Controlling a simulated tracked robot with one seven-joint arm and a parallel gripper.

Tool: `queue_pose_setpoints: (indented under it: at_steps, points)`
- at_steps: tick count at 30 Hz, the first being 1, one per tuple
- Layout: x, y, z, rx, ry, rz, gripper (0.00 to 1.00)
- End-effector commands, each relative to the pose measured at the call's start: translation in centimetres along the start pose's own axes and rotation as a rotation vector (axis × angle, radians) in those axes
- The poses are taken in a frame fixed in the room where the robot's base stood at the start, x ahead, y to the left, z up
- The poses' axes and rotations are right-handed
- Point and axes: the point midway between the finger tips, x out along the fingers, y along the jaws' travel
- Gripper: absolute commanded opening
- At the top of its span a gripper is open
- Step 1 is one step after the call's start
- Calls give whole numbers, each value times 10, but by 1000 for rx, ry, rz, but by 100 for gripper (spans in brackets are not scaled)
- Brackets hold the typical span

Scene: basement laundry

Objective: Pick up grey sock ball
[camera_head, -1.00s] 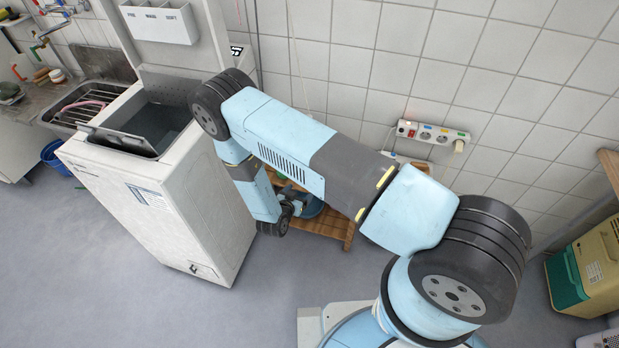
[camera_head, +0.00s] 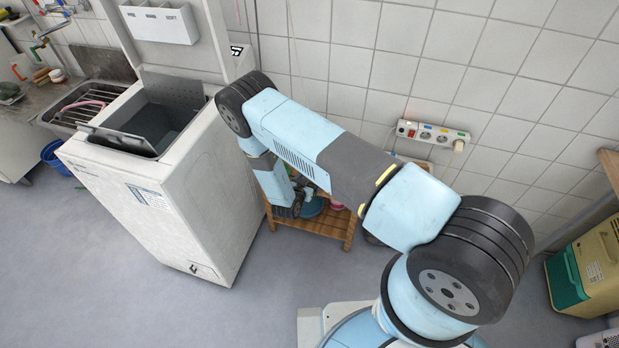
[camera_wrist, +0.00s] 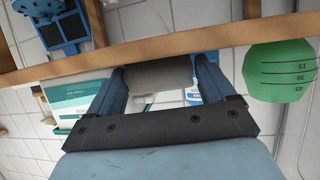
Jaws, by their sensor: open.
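In the wrist view my gripper (camera_wrist: 160,68) has its two blue fingers spread apart. A plain grey rounded shape (camera_wrist: 158,76) shows between the fingers, just beside a wooden shelf edge (camera_wrist: 150,54). It may be the grey sock ball, but only part of it shows and I cannot tell for certain. I cannot see the fingers closed on it. In the head view my arm reaches down to the low wooden rack (camera_head: 335,231) by the tiled wall. The arm hides much of the rack there, and no sock ball can be made out.
A green measuring cup (camera_wrist: 281,72), a teal-and-white box (camera_wrist: 75,105) and a blue item (camera_wrist: 62,30) are close around my gripper. The white washing machine (camera_head: 165,200) stands left of the rack. A power strip (camera_head: 433,135) is on the wall. Grey floor in front is clear.

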Motion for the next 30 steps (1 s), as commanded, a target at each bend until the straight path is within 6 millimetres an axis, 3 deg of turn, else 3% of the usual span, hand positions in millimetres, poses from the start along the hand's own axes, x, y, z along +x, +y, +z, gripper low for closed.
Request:
queue_pose_setpoints:
  at_steps: [4,15,26,30]
  points:
    - [0,0,0,0,0,0,82]
    - [0,0,0,-1,0,0,47]
    - [-6,0,-2,-1,0,-1,45]
    - [-15,0,-14,0,2,-1,45]
